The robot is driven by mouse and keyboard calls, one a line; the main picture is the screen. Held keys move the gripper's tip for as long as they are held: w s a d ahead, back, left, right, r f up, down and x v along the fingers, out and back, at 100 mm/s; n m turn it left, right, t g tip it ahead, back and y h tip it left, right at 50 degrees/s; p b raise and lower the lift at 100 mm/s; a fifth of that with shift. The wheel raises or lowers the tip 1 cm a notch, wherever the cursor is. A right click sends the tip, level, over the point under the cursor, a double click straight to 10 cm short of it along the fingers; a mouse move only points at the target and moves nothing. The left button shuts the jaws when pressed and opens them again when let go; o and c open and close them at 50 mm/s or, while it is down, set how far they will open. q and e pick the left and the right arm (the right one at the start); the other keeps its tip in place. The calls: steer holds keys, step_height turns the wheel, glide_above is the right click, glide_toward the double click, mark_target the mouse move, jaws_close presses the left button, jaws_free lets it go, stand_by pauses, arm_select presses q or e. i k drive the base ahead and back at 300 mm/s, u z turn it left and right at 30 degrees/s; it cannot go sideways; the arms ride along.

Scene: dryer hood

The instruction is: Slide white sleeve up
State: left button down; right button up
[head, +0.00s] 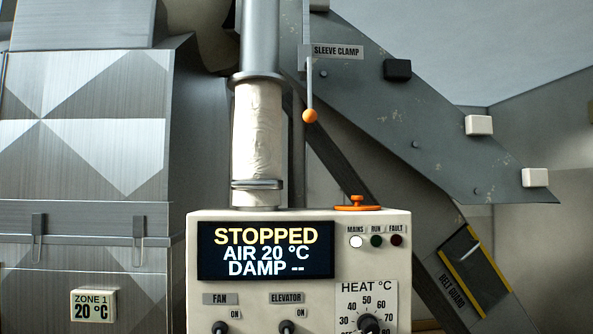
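The white sleeve (257,132) is a wrinkled, cream-white fabric tube around the vertical pipe, in the middle of the head view. Its top meets a dark flange (257,79) on the grey metal pipe (259,35). A metal band (257,184) circles the sleeve near its lower end. The lower end comes down behind the top of the control box. The sleeve clamp lever (309,90), a thin rod with an orange ball at its end, hangs down right of the sleeve under the SLEEVE CLAMP label (336,51). Neither of my grippers shows.
The control box (200,300) stands in front, its screen (265,250) reading STOPPED, with an orange knob (357,203) on top. A sloping grey chute (430,130) with white and black blocks lies to the right. Metal panels (90,130) fill the left.

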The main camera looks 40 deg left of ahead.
mark_target(257, 182)
steer(key=u, duration=2.85)
steer(key=i, duration=0.9)
steer(key=z, duration=1.8)
